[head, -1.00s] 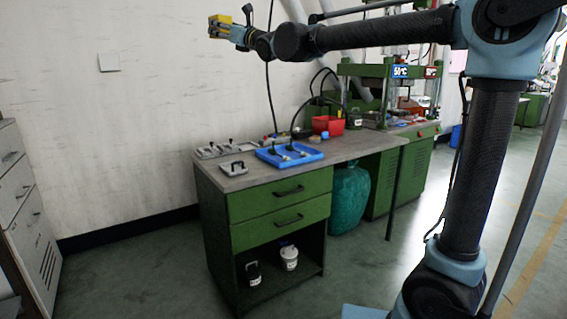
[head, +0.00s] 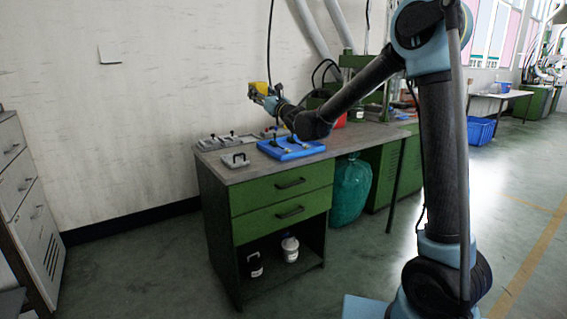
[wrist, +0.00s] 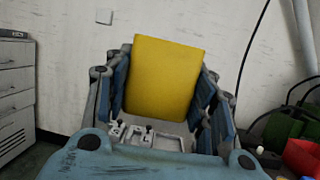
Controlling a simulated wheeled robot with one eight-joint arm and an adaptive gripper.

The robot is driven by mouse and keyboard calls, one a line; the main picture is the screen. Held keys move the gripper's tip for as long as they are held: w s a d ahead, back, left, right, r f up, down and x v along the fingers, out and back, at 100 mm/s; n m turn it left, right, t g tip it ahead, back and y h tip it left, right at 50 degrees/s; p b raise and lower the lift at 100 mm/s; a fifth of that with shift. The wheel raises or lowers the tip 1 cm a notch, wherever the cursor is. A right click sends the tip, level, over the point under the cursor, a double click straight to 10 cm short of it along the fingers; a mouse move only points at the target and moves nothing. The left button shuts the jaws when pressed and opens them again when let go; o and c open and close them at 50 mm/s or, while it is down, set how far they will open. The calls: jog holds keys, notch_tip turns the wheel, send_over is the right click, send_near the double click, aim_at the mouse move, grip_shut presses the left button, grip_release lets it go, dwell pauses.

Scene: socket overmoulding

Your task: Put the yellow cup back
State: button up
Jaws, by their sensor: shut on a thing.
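The yellow cup (wrist: 165,78) fills the middle of the wrist view, held between the two fingers of my gripper (wrist: 168,100). In the head view the yellow cup (head: 262,87) shows small at the end of my arm. My gripper (head: 264,94) is shut on it and holds it in the air above the back of the workbench (head: 345,141), in front of the wall. The cup's inside is not visible. Behind it in the wrist view lie grey mould plates (wrist: 150,136) on the bench.
A blue tray (head: 300,154) with black-handled tools lies on the bench. A grey plate with a handle (head: 236,160) is at its left. A red bin, partly hidden by my arm, and a green press (head: 360,62) stand behind. A black cable (head: 269,40) hangs near my gripper.

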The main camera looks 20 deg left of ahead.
jog(key=w+d+f+m+t+h, duration=0.1)
jog(key=w+d+f, duration=0.3)
jog(key=d+f, duration=0.7)
jog(key=shift+a+f, duration=0.25)
jog(key=shift+f, duration=1.8)
jog(key=shift+a+f, duration=0.3)
jog(key=shift+f, duration=1.7)
jog(key=shift+a+f, duration=0.25)
jog(key=shift+f, duration=1.8)
jog(key=shift+f, duration=0.6)
jog(key=o, duration=1.7)
jog(key=shift+c, duration=0.2)
